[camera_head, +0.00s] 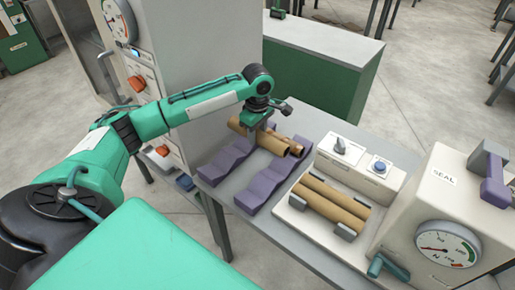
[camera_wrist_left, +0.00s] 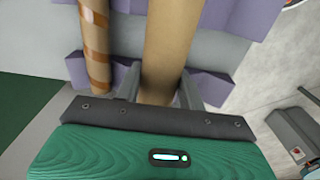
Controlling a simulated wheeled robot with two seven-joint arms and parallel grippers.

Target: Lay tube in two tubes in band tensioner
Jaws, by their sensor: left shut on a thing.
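In the left wrist view the tube (camera_wrist_left: 171,45) runs between my two fingers (camera_wrist_left: 160,92). A thinner, striped brown tube (camera_wrist_left: 96,45) lies beside it, apart from my fingers; in the head view its end (camera_head: 296,149) shows past the plain tube. Two brown tubes (camera_head: 334,197) lie side by side in the white band tensioner (camera_head: 296,201), between grey end stops. My right gripper is not in view.
At the right is a white machine (camera_head: 432,205) marked SEAL, with a gauge. A tall grey cabinet (camera_head: 205,50) stands behind my left arm. Grey tabletop is bare between rack and tensioner.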

